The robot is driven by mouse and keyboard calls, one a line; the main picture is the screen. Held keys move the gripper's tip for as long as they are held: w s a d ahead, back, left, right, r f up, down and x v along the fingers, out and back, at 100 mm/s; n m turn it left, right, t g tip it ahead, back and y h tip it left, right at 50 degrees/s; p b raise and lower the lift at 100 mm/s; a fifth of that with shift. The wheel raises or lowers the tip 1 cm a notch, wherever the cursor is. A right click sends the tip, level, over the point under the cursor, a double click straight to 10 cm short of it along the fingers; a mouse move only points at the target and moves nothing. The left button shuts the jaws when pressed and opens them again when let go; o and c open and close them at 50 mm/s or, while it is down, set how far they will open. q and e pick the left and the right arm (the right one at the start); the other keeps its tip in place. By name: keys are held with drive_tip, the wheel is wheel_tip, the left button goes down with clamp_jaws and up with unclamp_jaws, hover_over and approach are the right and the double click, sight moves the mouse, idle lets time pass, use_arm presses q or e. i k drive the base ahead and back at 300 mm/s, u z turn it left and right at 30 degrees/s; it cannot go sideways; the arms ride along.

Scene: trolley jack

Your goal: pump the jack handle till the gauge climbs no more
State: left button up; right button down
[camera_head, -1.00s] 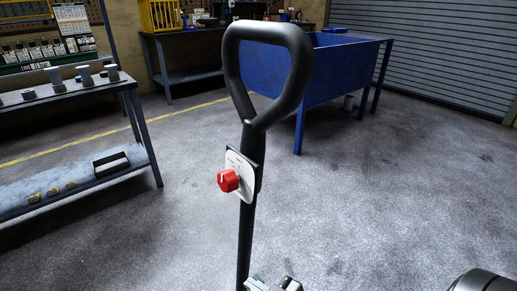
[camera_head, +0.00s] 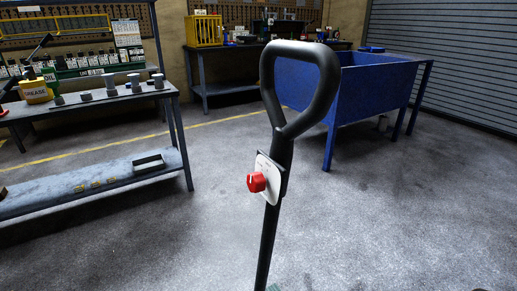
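The black jack handle (camera_head: 269,235) stands in front of me, right of the middle, leaning a little, with a closed loop grip (camera_head: 268,85) at its top. A white plate (camera_head: 267,172) with a red knob (camera_head: 256,182) is fixed to its shaft below the loop. The jack's body is mostly below the picture; only a small greenish bit shows at the bottom edge. I can make out no gauge reading. Neither of my grippers is in view, and nothing holds the handle.
A metal shelf bench (camera_head: 95,187) with bottles and fittings stands at the left. A blue tub on legs (camera_head: 365,95) stands behind the handle at the right. A workbench with a yellow crate (camera_head: 204,30) is at the back. The grey floor around the handle is clear.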

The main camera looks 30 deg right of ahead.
sight(276, 166)
drive_tip(key=u, duration=0.35)
drive_tip(key=k, duration=0.85)
drive_tip(key=z, duration=0.35)
